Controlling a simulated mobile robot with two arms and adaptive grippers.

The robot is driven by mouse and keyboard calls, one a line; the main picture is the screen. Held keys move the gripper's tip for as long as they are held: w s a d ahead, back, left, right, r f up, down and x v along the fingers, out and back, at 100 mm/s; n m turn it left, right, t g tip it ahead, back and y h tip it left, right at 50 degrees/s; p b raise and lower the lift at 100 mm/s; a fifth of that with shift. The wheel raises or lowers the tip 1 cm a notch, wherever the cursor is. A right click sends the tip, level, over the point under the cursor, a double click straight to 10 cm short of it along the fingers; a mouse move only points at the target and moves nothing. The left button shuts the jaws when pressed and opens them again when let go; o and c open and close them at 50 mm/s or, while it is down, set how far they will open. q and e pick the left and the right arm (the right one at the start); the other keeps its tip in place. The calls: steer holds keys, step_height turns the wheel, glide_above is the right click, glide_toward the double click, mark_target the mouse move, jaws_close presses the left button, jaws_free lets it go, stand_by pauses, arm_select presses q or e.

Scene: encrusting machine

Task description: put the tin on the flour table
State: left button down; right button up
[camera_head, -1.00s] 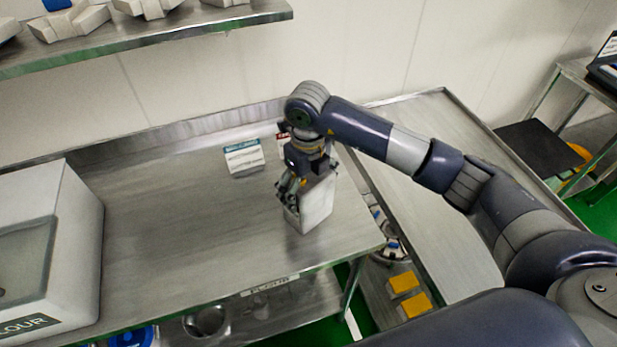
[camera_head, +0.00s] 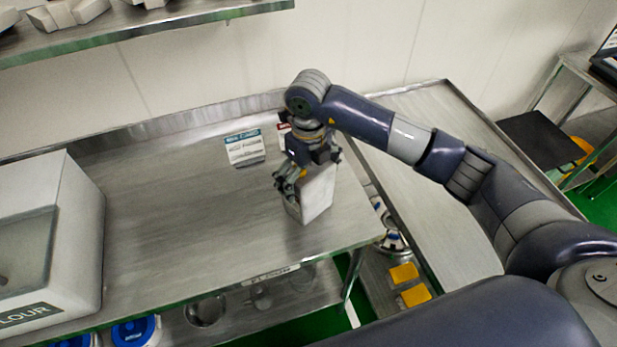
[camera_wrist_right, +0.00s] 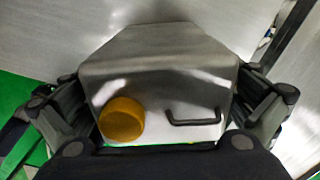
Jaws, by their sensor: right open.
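The tin (camera_head: 316,194) is a pale metal can standing on the flour table (camera_head: 180,215), near its right end. In the right wrist view the tin (camera_wrist_right: 160,75) shows a yellow cap and a dark wire handle on its top. My right gripper (camera_head: 290,186) is at the top of the tin, pointing down. In the wrist view its open fingers (camera_wrist_right: 158,110) are on both sides of the tin, and I see no firm grip. My left gripper is not in view.
A white flour bin (camera_head: 75,235) stands at the table's left. A small sign card (camera_head: 244,148) stands at the back. A second metal table (camera_head: 440,215) is to the right. A shelf (camera_head: 150,35) hangs above. The table's middle is clear.

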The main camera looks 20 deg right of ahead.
step_height(320, 180, up, 10)
steer(key=shift+r+b, duration=0.1)
steer(key=shift+b, duration=1)
steer(key=shift+r, duration=0.8)
steer(key=shift+f, duration=0.1)
